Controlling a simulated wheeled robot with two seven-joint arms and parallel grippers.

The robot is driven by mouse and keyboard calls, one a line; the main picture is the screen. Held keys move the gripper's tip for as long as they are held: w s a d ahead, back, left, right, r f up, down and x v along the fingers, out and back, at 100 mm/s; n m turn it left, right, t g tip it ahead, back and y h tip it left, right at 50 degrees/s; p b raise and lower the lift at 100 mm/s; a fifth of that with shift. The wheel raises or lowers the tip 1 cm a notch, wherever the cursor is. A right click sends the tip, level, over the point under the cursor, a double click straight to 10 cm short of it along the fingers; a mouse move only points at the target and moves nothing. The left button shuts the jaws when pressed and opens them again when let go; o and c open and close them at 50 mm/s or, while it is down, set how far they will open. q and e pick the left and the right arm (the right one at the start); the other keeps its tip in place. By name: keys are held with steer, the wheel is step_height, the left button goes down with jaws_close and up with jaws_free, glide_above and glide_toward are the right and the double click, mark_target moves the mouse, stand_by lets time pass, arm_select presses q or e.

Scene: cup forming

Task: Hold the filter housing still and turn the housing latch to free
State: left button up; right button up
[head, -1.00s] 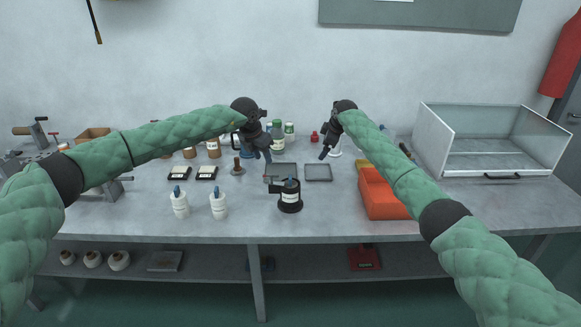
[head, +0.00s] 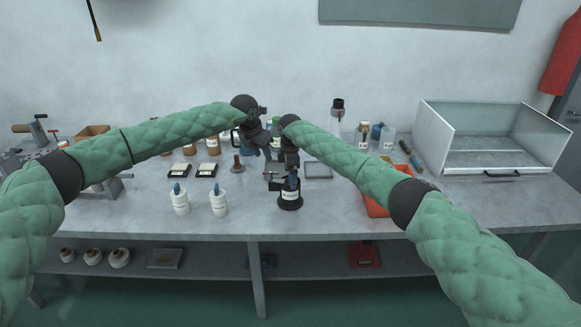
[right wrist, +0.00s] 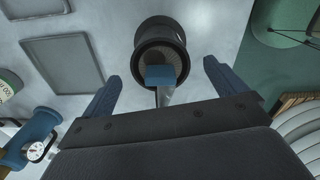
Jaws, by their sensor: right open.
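The filter housing (head: 289,199) is a dark upright cylinder with a pale label, standing on the table near its front middle. In the right wrist view I see the housing (right wrist: 139,40) from above, with a blue tab on a grey lever (right wrist: 159,76) across its near rim, which looks like the latch. My right gripper (head: 291,171) is just above the housing. In the right wrist view its blue fingers (right wrist: 161,73) are open, one on each side of the tab, holding nothing. My left gripper (head: 265,155) hangs behind and left of the housing; its jaw opening is unclear.
Two white bottles (head: 180,203) with blue tops stand left of the housing. A flat grey tray (head: 319,171) lies behind it. An orange bin (head: 374,209) is at right, partly behind my right arm. A clear-sided case (head: 490,145) stands far right. The front table strip is free.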

mark_target(286, 192)
steer(key=shift+f, duration=1.7)
steer(key=c, duration=1.4)
